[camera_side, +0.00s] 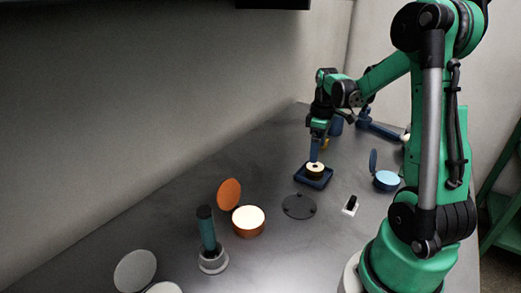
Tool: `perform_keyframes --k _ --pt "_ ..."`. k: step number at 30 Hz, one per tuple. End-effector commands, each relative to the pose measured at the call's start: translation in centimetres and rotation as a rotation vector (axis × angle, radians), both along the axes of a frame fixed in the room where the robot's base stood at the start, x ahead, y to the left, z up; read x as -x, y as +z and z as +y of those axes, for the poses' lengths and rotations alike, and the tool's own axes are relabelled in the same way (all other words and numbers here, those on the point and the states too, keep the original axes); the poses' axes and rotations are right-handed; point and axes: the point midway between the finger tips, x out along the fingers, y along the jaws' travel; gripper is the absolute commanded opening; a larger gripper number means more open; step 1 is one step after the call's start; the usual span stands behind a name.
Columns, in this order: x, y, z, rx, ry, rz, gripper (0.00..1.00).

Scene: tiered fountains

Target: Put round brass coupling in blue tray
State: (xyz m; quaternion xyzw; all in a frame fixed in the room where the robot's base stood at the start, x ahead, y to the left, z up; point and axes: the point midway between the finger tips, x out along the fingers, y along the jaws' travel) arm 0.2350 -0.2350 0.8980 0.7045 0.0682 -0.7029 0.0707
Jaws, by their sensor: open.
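The round brass coupling (315,171) sits inside the blue tray (301,178), toward its middle. It looks like a short pale-yellow and dark ring. My gripper (315,158) points down directly above the coupling, with its blue fingers at or just over the coupling's top. The gripper is open. Whether the fingers touch the coupling cannot be made out at this size.
A dark flat disc (299,207) lies in front of the tray. A small white block with a black top (350,206) and an open blue round container (386,181) are to the right. An open orange container (248,221) and a green-handled cylinder (207,232) stand at front left.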

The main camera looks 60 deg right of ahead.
Motion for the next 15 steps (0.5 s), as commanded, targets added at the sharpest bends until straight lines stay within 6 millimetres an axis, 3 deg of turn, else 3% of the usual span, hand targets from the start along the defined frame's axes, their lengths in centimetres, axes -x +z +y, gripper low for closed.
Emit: perform_keyframes --k 6,15 --pt "0.1 4.1 0.1 -0.001 0.000 0.000 0.93" --pt "-0.2 6.7 0.5 0.005 0.000 -0.008 0.93"
